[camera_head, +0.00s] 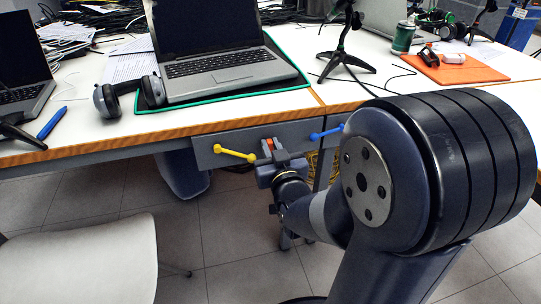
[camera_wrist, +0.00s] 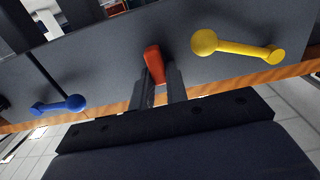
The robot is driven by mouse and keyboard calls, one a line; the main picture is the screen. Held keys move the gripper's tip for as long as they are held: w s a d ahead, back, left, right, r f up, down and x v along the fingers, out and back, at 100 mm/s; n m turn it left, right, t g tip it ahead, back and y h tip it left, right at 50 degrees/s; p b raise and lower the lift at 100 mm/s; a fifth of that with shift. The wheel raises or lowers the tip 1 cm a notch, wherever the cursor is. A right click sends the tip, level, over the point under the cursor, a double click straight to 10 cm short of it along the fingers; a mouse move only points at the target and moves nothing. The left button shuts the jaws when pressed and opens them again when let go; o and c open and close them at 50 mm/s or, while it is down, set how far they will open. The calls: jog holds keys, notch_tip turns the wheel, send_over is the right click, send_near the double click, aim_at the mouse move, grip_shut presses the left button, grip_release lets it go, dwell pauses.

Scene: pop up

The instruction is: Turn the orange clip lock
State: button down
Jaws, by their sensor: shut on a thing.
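The orange clip lock (camera_wrist: 154,63) sits on the grey panel (camera_wrist: 110,62) under the table edge, between a yellow handle and a blue handle. In the wrist view it stands slightly tilted, with its lower end between my fingers. My gripper (camera_wrist: 160,88) is shut on the clip lock. In the head view my gripper (camera_head: 271,152) is at the panel, and only a small orange part of the lock (camera_head: 269,143) shows; the rest is hidden by the gripper.
The yellow handle (camera_head: 234,153) is left of my gripper and the blue handle (camera_head: 326,133) is right in the head view. A laptop (camera_head: 222,62) and headphones (camera_head: 127,95) lie on the table (camera_head: 75,137) above. A white chair (camera_head: 85,262) stands at the lower left.

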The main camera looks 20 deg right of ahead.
dwell(0.4)
jog(key=c, duration=1.4)
grip_release()
